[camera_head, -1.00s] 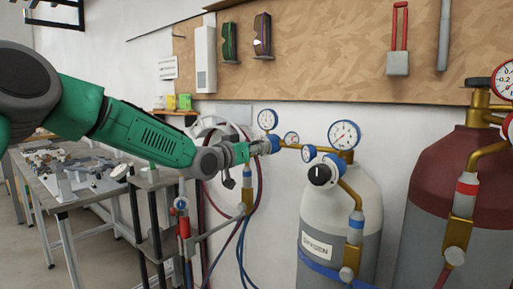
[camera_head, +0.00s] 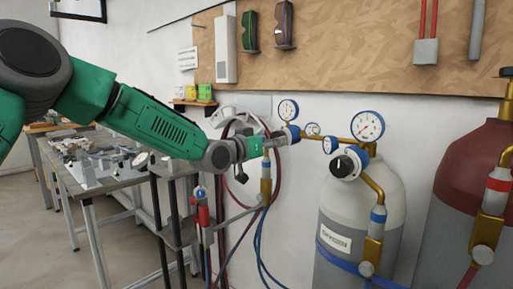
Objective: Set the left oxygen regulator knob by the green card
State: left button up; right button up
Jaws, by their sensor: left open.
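My left gripper (camera_head: 280,140) is open at the end of the green arm. Its fingertips are close to the blue-rimmed knob (camera_head: 293,134) at the left end of the brass regulator pipe. I cannot tell whether they touch it or surround it. A round white gauge (camera_head: 288,110) stands just above that knob. The grey and white oxygen cylinder (camera_head: 356,200) carries a larger gauge (camera_head: 368,126) and a black knob (camera_head: 343,166). Small yellow and green cards or boxes (camera_head: 198,92) sit on a wall shelf; any writing is too small to read. My right gripper is out of view.
A dark red cylinder (camera_head: 462,190) stands at the right. Red and blue hoses (camera_head: 262,245) hang below the left regulator. A metal workbench (camera_head: 100,180) with parts stands at the left.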

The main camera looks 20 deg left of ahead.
pick_arm(q)
jog(key=v, duration=0.9)
jog(key=shift+s+a, duration=0.2)
jog(key=shift+f, duration=0.15)
jog(key=s+d+f+g+y, duration=0.1)
jog(key=s+f+g, duration=0.25)
jog(key=f, duration=0.75)
jog(key=s+d+f+n+g+y, duration=0.15)
jog(key=s+f, duration=0.35)
jog(key=f, duration=0.6)
jog(key=s+d+f+g, duration=0.25)
jog(key=s+f, duration=0.25)
jog(key=f, duration=0.5)
jog(key=s+a+f+g+y, duration=0.1)
jog(key=s+f+g, duration=0.2)
jog(key=s, duration=0.7)
jog(key=s+a+f+g+y, duration=0.1)
jog(key=s+a+f+g, duration=0.1)
jog(key=s+f, duration=0.6)
jog(key=s+a+f+g+y+p, duration=0.1)
jog(key=s+f+g, duration=0.3)
jog(key=s, duration=0.9)
notch_tip(320, 180, down, 2)
jog(key=shift+s+a+f+y, duration=0.1)
jog(key=shift+s+a+y, duration=0.2)
jog(key=shift+a, duration=0.4)
jog(key=shift+w, duration=0.15)
